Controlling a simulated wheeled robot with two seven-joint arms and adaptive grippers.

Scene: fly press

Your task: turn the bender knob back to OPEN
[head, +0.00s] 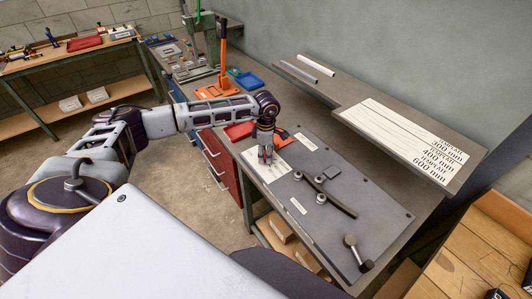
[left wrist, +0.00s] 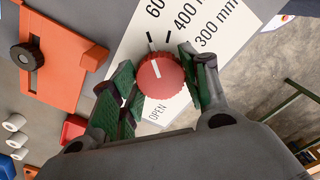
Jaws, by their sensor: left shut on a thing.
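The red round bender knob (left wrist: 160,74) shows in the left wrist view. It sits on a white label plate (left wrist: 130,50) marked OPEN on one side and 600, 400 and 300 mm on the other. A short white line on the knob points towards the mm side, away from the word OPEN. My left gripper (left wrist: 160,82) has its green-padded fingers on both sides of the knob and is shut on it. My right gripper is not in view.
The grey bender plate (head: 345,215) with pins and a dark lever lies right of the gripper. An orange fixture (left wrist: 52,62) is close beside the knob. An orange-handled press (head: 221,75) stands farther back. A shelf (head: 375,105) carries the template sheet along the wall.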

